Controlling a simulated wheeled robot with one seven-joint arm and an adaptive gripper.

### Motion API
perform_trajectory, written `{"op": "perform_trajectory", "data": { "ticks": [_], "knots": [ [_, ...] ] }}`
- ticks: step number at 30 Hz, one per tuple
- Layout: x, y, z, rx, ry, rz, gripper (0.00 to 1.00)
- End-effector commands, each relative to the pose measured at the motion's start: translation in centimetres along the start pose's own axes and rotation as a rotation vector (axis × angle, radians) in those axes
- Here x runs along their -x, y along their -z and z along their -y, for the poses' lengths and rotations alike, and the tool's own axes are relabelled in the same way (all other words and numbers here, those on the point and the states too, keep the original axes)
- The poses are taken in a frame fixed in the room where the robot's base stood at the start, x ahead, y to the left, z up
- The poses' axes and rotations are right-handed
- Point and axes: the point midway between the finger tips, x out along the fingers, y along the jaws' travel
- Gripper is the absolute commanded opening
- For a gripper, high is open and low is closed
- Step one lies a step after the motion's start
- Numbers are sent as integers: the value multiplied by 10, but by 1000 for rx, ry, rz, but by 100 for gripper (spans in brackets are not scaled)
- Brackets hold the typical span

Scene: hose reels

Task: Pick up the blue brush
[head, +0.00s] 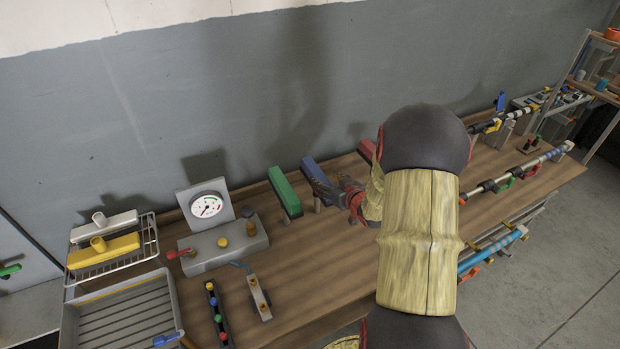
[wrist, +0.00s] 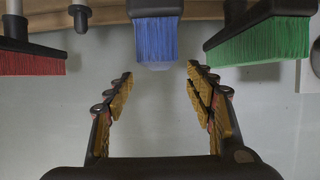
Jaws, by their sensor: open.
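The blue brush (head: 316,178) is a long blue block at the back edge of the workbench, between a green brush and a red brush. In the wrist view its blue bristles (wrist: 157,38) hang from a grey head at the top centre. My gripper (wrist: 158,72) is open, with its yellow-padded fingers spread to either side just below the bristles and nothing between them. In the head view my gripper (head: 345,197) is close beside the blue brush, and my arm hides part of the bench.
The green brush (head: 284,191) is left of the blue one; the red brush (head: 367,149) is to the right, partly behind my arm. A gauge unit (head: 223,243), wire basket (head: 150,238) and grey tray (head: 125,312) stand left. Bare wood (head: 320,270) lies in front.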

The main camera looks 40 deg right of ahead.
Motion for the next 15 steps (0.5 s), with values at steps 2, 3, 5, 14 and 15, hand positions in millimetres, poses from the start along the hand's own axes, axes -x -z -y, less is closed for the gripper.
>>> {"op": "perform_trajectory", "data": {
  "ticks": [2,3,5,14,15],
  "knots": [
    [-9,-1,0,0,1,-1,55],
    [-13,-1,1,0,1,0,55],
    [-20,-1,1,1,2,0,55],
    [-57,-4,1,1,2,1,55],
    [-62,-4,0,1,1,0,55]
  ]
}}
